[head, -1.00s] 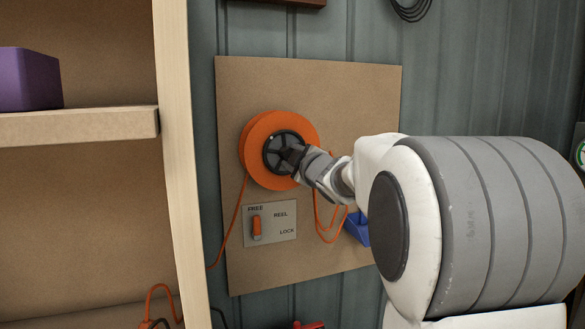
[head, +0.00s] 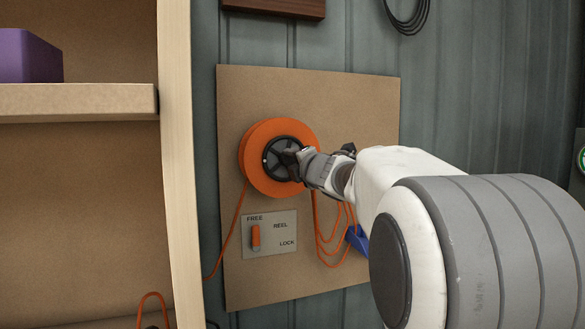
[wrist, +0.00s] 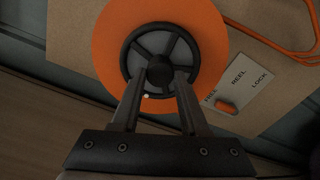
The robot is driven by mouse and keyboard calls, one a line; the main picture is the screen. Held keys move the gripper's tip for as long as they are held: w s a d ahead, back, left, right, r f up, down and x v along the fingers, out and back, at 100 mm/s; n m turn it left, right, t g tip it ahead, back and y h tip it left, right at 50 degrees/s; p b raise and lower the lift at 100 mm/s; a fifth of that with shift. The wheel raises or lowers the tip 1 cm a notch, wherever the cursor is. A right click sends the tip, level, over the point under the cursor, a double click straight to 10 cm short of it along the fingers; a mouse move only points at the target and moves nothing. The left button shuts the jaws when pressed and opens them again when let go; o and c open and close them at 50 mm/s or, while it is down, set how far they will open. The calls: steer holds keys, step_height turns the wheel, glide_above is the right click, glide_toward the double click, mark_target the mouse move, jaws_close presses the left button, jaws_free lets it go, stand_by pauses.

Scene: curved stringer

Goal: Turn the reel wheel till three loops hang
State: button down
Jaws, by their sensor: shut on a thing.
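The orange reel (head: 255,180) is mounted on a brown board, with a dark spoked wheel (head: 270,148) at its centre. The wheel (wrist: 137,45) fills the upper middle of the wrist view, with a small white mark on its lower-left rim. My gripper (head: 291,161) is shut on the wheel; in the wrist view its fingers (wrist: 160,82) reach its hub. Orange cord loops (head: 323,240) hang nested to the right below the reel. I make out at least two, but strands overlap and my arm hides their tops.
Below the reel, a plate (head: 283,240) marked FREE, REEL and LOCK carries an orange lever (head: 255,237) standing upright below FREE. Another cord strand (head: 232,230) runs down left. A blue object (head: 357,240) sits behind the loops. A wooden shelf (head: 80,101) stands close at left.

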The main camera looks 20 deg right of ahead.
steer(key=shift+n, duration=0.6)
steer(key=shift+c, duration=2.1)
jaws_free()
steer(key=shift+s, duration=0.1)
steer(key=s+p, duration=0.1)
steer(key=s, duration=1.6)
steer(key=shift+s, duration=0.15)
